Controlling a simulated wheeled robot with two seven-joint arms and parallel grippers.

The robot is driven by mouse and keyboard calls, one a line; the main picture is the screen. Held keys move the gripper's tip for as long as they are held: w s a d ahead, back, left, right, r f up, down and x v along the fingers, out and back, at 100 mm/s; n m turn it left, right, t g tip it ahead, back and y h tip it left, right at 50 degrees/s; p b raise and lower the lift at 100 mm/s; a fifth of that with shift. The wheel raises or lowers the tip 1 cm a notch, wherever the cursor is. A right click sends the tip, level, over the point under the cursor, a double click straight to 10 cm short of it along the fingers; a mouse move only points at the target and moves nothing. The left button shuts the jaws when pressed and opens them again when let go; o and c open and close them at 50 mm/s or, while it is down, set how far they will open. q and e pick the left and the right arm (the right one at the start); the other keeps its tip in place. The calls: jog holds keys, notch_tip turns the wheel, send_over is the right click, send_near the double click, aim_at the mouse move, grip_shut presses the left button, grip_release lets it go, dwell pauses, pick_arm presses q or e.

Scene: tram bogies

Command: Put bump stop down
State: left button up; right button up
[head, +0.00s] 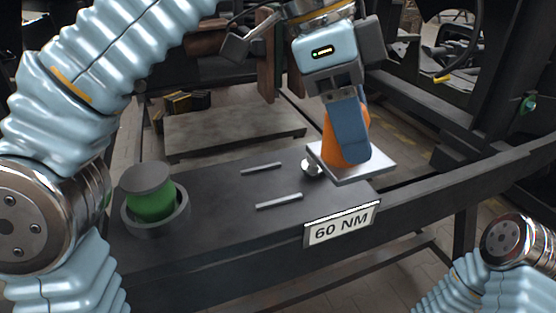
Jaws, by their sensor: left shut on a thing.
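The bump stop is an orange, cone-like piece (330,143). My left gripper (349,155) comes down over it from above and is shut on it, with a blue finger covering much of its front. The bump stop stands upright over a pale square plate (376,168) near the right end of the dark bench (225,222). I cannot tell whether the plate is part of the bump stop or a separate thing, nor whether it rests fully on the bench. My right gripper is out of view.
A green cylinder (152,204) with a dark cap stands in a grey ring (126,217) on the bench's left. Two metal bars (279,201) lie mid-bench. A small silver knob (311,167) sits by the plate. A "60 NM" sign (341,224) is on the front edge.

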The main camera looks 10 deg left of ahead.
pick_arm(q)
jog(key=w+a+f, duration=0.2)
jog(key=a+f, duration=0.1)
jog(key=w+a+f, duration=0.2)
jog(key=w+a, duration=0.1)
jog(key=a, duration=0.1)
jog(key=w+a+f+b, duration=0.1)
jog(key=w+a+f, duration=0.1)
jog(key=a+f, duration=0.1)
jog(key=shift+w+a+f, duration=0.15)
jog(key=shift+a+f, duration=0.15)
jog(key=shift+a, duration=0.1)
jog(key=shift+w+a+f, duration=0.1)
jog(key=shift+a+f, duration=0.05)
jog(key=shift+f, duration=0.1)
jog(key=shift+w+a+f+b, duration=0.15)
jog(key=shift+f+b, duration=0.1)
jog(key=shift+f, duration=0.7)
jog(key=shift+w+a+f+b, duration=0.15)
jog(key=shift+f+b, duration=0.1)
jog(key=shift+f, duration=0.7)
jog(key=shift+s, duration=0.1)
jog(key=shift+f, duration=0.2)
jog(key=o, duration=1.2)
jog(key=shift+r, duration=0.1)
